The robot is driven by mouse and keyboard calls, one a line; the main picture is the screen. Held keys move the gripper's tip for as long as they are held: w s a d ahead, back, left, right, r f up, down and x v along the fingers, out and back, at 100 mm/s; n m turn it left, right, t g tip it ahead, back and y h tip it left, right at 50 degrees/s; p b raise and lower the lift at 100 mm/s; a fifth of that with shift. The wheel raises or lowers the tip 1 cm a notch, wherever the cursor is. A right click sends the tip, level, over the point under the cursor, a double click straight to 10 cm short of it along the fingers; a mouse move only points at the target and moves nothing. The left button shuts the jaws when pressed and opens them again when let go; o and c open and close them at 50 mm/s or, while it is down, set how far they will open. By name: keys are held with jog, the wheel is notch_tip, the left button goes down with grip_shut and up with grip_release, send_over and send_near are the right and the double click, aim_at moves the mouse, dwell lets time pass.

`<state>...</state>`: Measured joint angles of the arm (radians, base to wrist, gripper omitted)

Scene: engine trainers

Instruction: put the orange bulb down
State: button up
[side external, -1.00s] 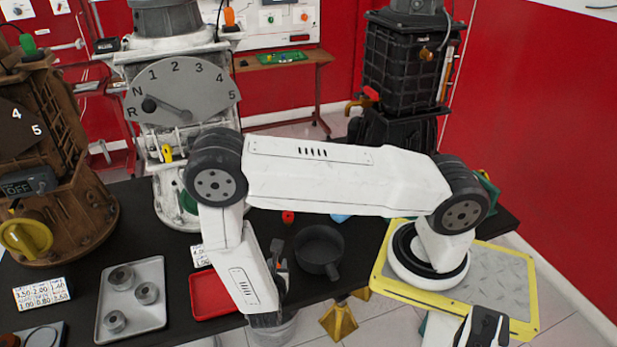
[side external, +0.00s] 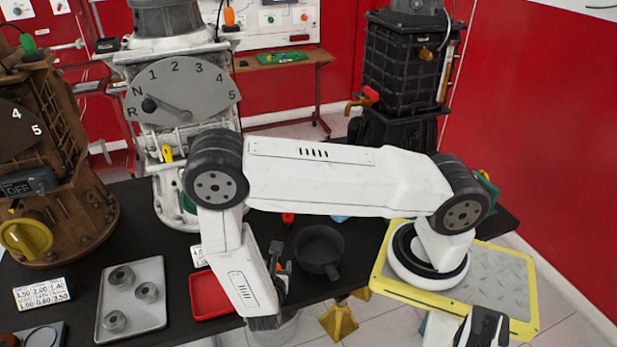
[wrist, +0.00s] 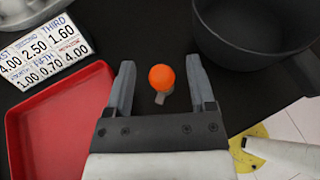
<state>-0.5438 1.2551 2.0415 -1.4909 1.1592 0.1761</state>
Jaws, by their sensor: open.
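The orange bulb (wrist: 161,76) with a small grey base shows in the wrist view, against the black table top. My gripper (wrist: 160,63) is open, with one finger on each side of the bulb and a visible gap to both. The bulb looks free of the fingers and appears to be on the table; whether it stands or leans is hard to tell. In the side external view my gripper (side external: 278,262) is by the table's front edge, between the red tray and the dark pan, mostly hidden by my arm. A small orange patch shows there.
The red tray (wrist: 60,122) lies left of my gripper, with a number card (wrist: 42,52) behind it. A dark pan (wrist: 255,40) stands close on the right. A grey tray (side external: 131,299) with several metal rings is farther left. A small red object (side external: 288,218) lies behind.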

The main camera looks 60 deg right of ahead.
jog(key=v, duration=1.1)
dwell(0.6)
jog(key=d+r+m+g+y, duration=0.1)
jog(key=d+r+m+y, duration=0.2)
jog(key=m, duration=0.4)
jog(key=w+d+r+m+y, duration=0.1)
jog(key=d+r+m+y, duration=0.2)
jog(key=r+m+y, duration=0.2)
jog(key=d+r+m+g+y, duration=0.1)
jog(key=d+r+m+y, duration=0.2)
jog(key=r+m, duration=0.6)
jog(key=shift+w+m+g+y, duration=0.15)
jog(key=shift+m+g+y, duration=0.15)
jog(key=shift+m+y, duration=0.4)
